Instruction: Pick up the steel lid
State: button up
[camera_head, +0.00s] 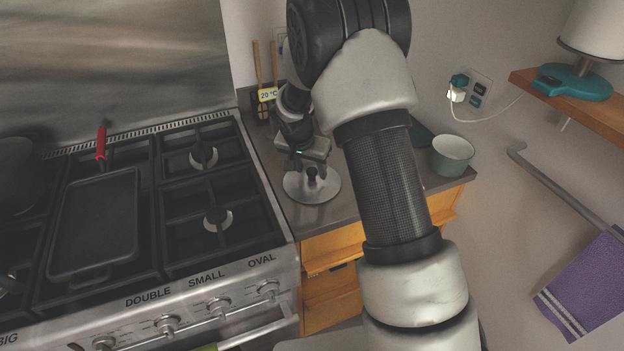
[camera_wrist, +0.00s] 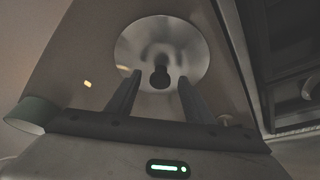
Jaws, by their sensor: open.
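The steel lid (camera_head: 306,190) is a round, shiny disc with a dark knob, lying on the dark counter right of the stove. My gripper (camera_head: 305,163) is just above and behind its knob, pointing down toward the counter. In the wrist view the lid (camera_wrist: 147,48) is beyond the fingertips, with its knob (camera_wrist: 160,77) seen between the two fingers. The fingers of my gripper (camera_wrist: 156,82) are apart and hold nothing. I cannot tell whether a finger touches the lid.
A gas stove (camera_head: 150,210) with a red-handled griddle pan (camera_head: 97,225) is on the left. A pale green bowl (camera_head: 452,157) stands at the counter's right end. Wooden utensils (camera_head: 258,70) and a small 20 °C display (camera_head: 268,95) are at the back wall. My arm hides part of the counter.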

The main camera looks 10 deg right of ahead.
jog(key=shift+w+d+f, duration=0.1)
jog(key=shift+w+f, duration=0.05)
jog(key=shift+f, duration=0.45)
grip_shut()
jog(key=shift+r, duration=0.15)
